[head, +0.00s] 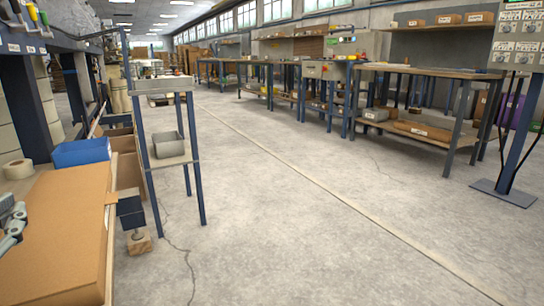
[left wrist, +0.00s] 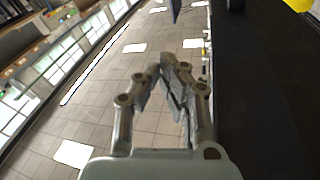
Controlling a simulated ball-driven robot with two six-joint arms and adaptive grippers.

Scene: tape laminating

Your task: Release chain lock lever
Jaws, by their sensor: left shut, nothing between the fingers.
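My left gripper (head: 17,220) is at the left edge of the head view, over the brown board (head: 65,235) on the near bench. In the left wrist view its fingers (left wrist: 171,72) are shut with their tips together and nothing between them. I cannot make out a chain lock lever in either view. A dark blue block (head: 131,211) is at the right side of the near bench, with a wooden block (head: 139,243) below it. I cannot tell whether they belong to a lock. My right gripper is not in view.
A blue bin (head: 81,152) and a tape roll (head: 18,169) are behind the board. A tall stand (head: 161,84) holds a grey bin (head: 168,145). Workbenches (head: 430,73) line the far side. The concrete floor (head: 300,210) between is clear.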

